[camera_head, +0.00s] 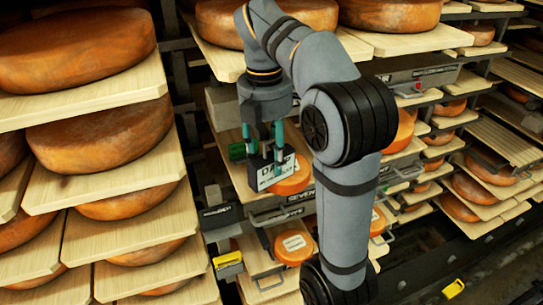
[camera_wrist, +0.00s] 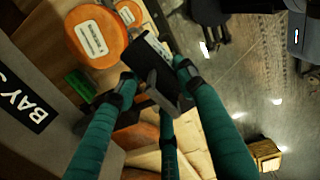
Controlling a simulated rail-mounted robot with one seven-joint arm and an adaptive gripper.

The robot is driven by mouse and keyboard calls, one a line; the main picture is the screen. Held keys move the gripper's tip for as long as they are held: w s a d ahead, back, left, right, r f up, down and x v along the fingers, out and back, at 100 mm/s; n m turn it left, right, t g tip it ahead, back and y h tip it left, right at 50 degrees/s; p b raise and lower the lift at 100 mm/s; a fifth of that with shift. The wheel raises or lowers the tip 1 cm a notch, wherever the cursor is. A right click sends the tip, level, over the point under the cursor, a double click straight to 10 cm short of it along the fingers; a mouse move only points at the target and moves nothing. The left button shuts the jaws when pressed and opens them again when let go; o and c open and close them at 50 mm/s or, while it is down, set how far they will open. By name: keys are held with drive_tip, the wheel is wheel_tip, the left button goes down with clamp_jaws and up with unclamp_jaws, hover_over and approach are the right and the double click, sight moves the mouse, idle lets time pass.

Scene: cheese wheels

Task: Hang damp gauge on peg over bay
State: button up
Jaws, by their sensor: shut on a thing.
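The damp gauge (camera_head: 273,172) is a small dark box with a white face lettered "DA…". In the wrist view the gauge (camera_wrist: 157,62) sits between the green fingers, its pale face turned partly away. My gripper (camera_head: 264,150) points down and is shut on the gauge, holding it in front of the middle shelves. In the wrist view my gripper (camera_wrist: 150,88) has fingers on both sides of the gauge and one below. A dark bay sign reading "BAY S…" (camera_wrist: 27,95) is on a grey beam at left. I cannot make out the peg.
Shelves of cheese wheels on wooden boards (camera_head: 120,185) stand close on the left. Labelled orange cheeses (camera_head: 293,247) lie below the gripper. A green block (camera_head: 237,152) is just left of the gauge. A yellow object (camera_head: 453,288) lies on the dark floor at right.

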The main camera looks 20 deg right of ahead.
sight(264, 134)
drive_tip(key=o, duration=0.8)
drive_tip(key=shift+w+a, duration=0.1)
drive_tip(key=shift+w, duration=0.05)
drive_tip(key=o, duration=0.4)
drive_tip(key=shift+w+a+f, duration=0.15)
drive_tip(key=shift+w+f, duration=0.1)
drive_tip(key=shift+w, duration=0.25)
drive_tip(key=shift+o, duration=0.7)
drive_tip(key=shift+s, duration=0.1)
drive_tip(key=shift+r, duration=0.1)
wheel_tip(264, 134, up, 5)
drive_tip(key=shift+a+r, duration=0.1)
drive_tip(key=shift+r, duration=0.1)
drive_tip(key=shift+s+r, duration=0.1)
drive_tip(key=shift+r, duration=1.15)
